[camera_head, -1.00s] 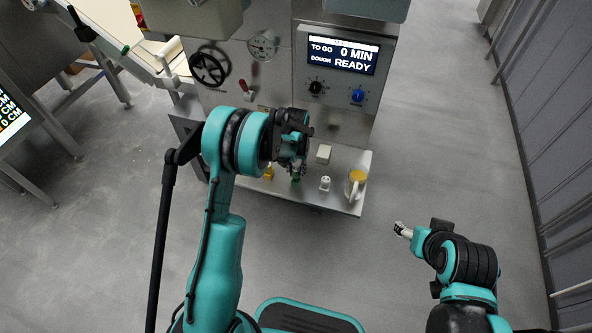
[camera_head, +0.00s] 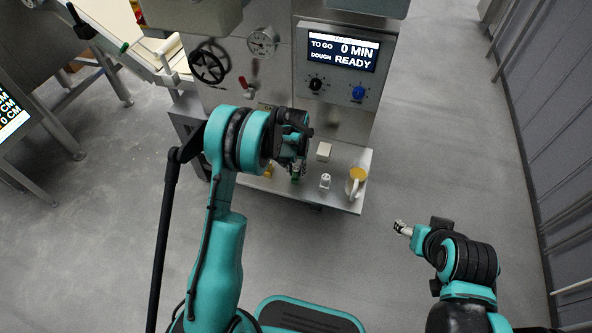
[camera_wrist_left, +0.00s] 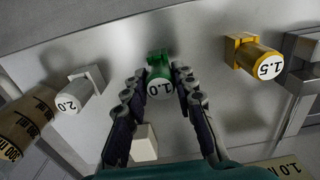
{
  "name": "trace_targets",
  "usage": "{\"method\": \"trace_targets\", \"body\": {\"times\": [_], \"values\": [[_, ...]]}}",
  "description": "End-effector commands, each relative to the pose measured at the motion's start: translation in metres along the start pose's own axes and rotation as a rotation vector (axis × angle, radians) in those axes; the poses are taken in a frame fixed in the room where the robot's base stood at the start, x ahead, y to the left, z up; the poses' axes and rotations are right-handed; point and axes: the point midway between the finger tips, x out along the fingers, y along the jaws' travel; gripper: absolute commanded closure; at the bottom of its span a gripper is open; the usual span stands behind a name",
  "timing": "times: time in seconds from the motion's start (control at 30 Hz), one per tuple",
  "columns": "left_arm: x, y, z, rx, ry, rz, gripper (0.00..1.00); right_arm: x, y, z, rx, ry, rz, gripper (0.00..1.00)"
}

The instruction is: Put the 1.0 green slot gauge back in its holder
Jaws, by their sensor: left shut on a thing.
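The green 1.0 slot gauge (camera_wrist_left: 160,86) is between the fingers of my left gripper (camera_wrist_left: 158,98), which is shut on it. Its round end with the label faces the wrist camera. A green holder (camera_wrist_left: 157,57) shows just behind it; I cannot tell whether the gauge is seated in it or only lined up in front. In the head view my left gripper (camera_head: 298,168) is over the steel shelf, with a small green part of the gauge (camera_head: 295,179) showing below. My right gripper (camera_head: 402,229) is off to the right over the floor, too small to read.
The white 2.0 gauge (camera_wrist_left: 70,98) and yellow 1.5 gauge (camera_wrist_left: 265,64) sit at their holders on either side. The machine front (camera_head: 345,115) rises behind.

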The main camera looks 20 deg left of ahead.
Motion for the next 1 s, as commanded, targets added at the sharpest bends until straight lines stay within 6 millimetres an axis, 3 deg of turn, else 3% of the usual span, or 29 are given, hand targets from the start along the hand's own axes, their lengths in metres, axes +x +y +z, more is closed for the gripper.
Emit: {"method": "trace_targets", "body": {"times": [0.43,0.47,0.53,0.77,0.83,1.0], "values": [[0.0019,0.0001,0.0002,0.0,-0.001,0.0,1.0,0.001,0.0,0.0007,0.0,0.0,0.0,0.39],[0.0019,0.0001,0.0003,0.0,-0.001,0.0,0.71,0.001,0.0,0.0007,0.0,0.0,0.0,0.39],[0.002,0.0001,0.0003,0.0,-0.001,0.0,0.53,0.0011,0.0,0.0008,0.0,0.0,0.0,0.39],[0.0016,0.0001,0.0001,0.0,0.0,0.0,0.49,0.001,0.0,0.0007,0.0,0.0,0.0,0.39],[0.0016,0.0001,0.0,0.0,0.0,0.0,0.39,0.001,0.0,0.0007,0.0,0.0,0.0,0.39],[0.0015,0.0,0.0,0.0,0.0,0.0,0.39,0.0009,0.0,0.0007,0.0,0.0,0.0,0.39]]}}
